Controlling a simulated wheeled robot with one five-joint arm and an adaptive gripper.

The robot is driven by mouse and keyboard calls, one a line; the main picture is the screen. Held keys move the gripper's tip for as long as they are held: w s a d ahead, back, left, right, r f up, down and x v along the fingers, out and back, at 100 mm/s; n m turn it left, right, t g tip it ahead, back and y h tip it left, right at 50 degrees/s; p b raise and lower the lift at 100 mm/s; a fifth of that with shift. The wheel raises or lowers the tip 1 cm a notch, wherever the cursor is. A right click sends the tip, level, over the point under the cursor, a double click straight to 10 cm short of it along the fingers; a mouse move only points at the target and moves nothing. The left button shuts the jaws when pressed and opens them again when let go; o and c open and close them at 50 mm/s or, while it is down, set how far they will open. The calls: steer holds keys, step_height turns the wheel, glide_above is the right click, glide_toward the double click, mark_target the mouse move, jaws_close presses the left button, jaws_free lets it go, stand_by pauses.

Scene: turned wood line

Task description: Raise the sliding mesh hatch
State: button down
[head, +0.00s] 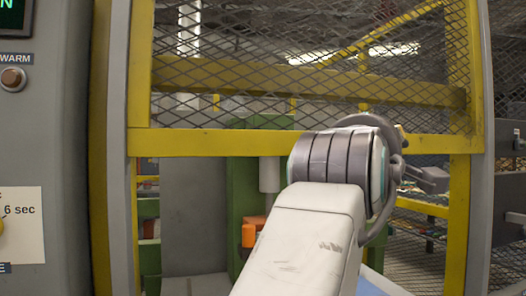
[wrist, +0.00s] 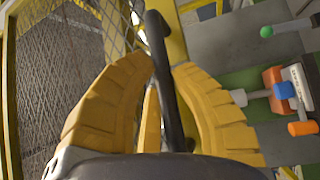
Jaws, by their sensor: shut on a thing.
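The sliding mesh hatch (head: 300,100) is a diamond-wire panel with a yellow bottom rail (head: 220,143), hanging between upright posts in the head view. An open gap shows below its rail. Its mesh (wrist: 75,75) fills the left of the wrist view. A dark bar handle (wrist: 160,45) runs along the yellow rail there. My gripper (wrist: 166,82) has its yellow ribbed fingers closed on either side of this handle. In the head view my arm hides the fingers and the handle.
A grey control panel (head: 45,130) with a button stands at the left. Behind the gap is a green machine (head: 240,190) with an orange part (head: 250,232). Yellow posts (head: 458,220) border the opening. Blue and orange cylinders (wrist: 303,128) show at the wrist view's right.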

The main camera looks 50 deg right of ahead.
steer(key=p, duration=0.5)
glide_toward(372, 91)
steer(key=x, duration=0.3)
steer(key=shift+s+d, duration=0.25)
steer(key=shift+d, duration=0.1)
steer(key=shift+f, duration=0.1)
steer(key=c, duration=1)
jaws_free()
steer(key=v, duration=1.2)
